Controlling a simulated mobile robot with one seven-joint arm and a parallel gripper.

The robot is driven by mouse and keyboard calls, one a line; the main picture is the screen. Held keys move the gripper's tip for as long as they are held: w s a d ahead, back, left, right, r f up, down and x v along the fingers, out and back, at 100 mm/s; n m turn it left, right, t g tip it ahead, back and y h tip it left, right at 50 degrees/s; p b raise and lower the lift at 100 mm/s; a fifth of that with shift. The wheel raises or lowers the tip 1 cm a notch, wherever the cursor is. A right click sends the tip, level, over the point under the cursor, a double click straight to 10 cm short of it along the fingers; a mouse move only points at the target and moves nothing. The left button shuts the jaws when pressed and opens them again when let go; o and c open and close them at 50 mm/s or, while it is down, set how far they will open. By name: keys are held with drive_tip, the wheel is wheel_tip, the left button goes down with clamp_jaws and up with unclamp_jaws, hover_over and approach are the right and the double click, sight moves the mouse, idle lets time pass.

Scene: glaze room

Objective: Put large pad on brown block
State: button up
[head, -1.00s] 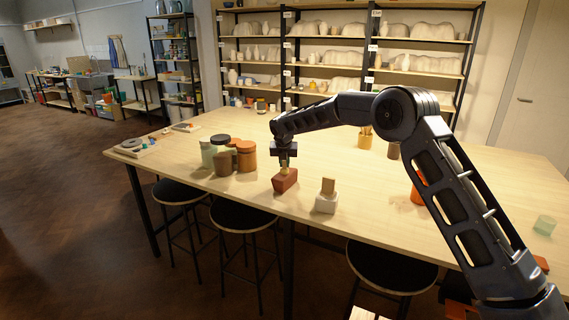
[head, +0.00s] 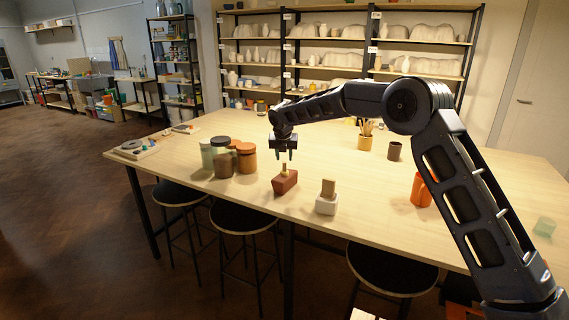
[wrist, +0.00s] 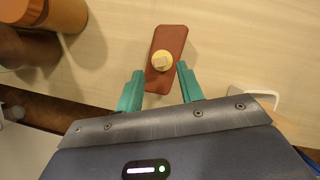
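The brown block (head: 285,183) stands on the table. A small pale yellow round piece with a lighter square top (wrist: 162,61) rests upright on it. My gripper (head: 284,156) is above this piece, open and empty. In the wrist view its teal fingers (wrist: 160,68) are spread apart, with clear space between them and the piece. A tan upright rectangular piece (head: 328,187) stands on a white block (head: 326,205) to the right. I cannot tell for sure which piece is the large pad.
Several lidded jars (head: 246,158) stand left of the brown block. An orange mug (head: 421,190), a dark cup (head: 394,151) and a brush pot (head: 365,142) are to the right. Stools stand along the table's (head: 350,225) front edge. The table's middle is mostly clear.

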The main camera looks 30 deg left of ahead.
drive_tip(key=v, duration=0.6)
drive_tip(key=shift+s+r, duration=0.2)
drive_tip(key=shift+r, duration=0.05)
